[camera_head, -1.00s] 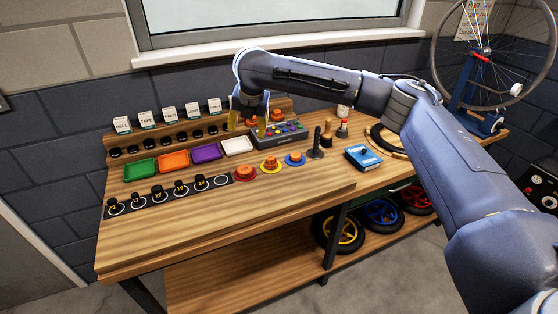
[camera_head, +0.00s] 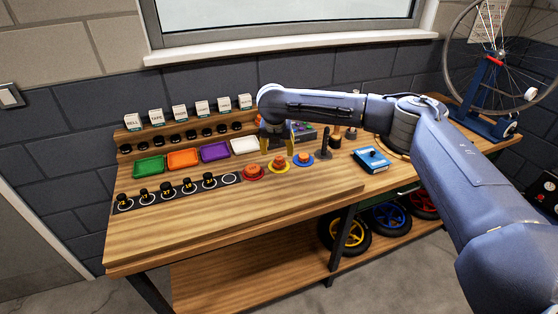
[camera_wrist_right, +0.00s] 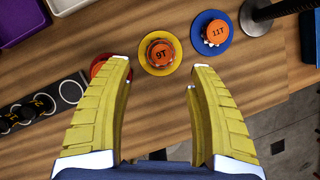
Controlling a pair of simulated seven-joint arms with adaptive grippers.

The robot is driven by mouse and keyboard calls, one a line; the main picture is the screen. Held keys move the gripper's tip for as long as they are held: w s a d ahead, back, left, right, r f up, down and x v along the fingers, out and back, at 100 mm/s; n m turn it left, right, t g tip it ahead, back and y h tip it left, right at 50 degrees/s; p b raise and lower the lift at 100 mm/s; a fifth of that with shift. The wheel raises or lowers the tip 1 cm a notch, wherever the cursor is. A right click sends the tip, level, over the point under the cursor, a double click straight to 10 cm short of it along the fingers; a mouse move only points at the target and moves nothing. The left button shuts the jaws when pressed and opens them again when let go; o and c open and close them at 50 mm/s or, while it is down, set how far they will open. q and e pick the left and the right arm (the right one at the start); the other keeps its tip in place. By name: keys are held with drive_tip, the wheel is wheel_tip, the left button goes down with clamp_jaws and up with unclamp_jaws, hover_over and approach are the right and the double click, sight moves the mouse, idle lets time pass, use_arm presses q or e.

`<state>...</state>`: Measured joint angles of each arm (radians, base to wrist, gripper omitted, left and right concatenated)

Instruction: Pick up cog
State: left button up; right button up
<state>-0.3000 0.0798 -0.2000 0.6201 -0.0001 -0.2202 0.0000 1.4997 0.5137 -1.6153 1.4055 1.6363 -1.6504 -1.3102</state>
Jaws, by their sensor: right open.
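Orange cogs sit on coloured round discs on the bench. One cog (camera_head: 253,171) is on the red disc, one (camera_head: 279,162) on the yellow disc and one (camera_head: 303,155) on the blue disc. In the right wrist view the yellow disc's cog (camera_wrist_right: 160,54) reads 9T and the blue disc's cog (camera_wrist_right: 216,32) reads 11T. The red disc (camera_wrist_right: 97,66) is mostly hidden behind a finger. My right gripper (camera_head: 278,146) is open and empty above the discs. In the wrist view the 9T cog lies just beyond and between its fingertips (camera_wrist_right: 161,74). My left gripper is out of view.
Green (camera_head: 149,166), orange (camera_head: 183,159), purple (camera_head: 215,152) and white (camera_head: 244,146) trays lie to the left. A black strip (camera_head: 229,178) with several black knobs is in front. A dark upright post (camera_head: 326,143) and a blue box (camera_head: 371,160) stand right. The front wood is clear.

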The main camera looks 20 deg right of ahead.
sight(279, 157)
drive_tip(key=shift+x, duration=3.55)
drive_tip(key=shift+w+d, duration=0.1)
drive_tip(key=shift+c, duration=0.2)
drive_tip(key=shift+r, duration=0.1)
drive_tip(key=c, duration=1.2)
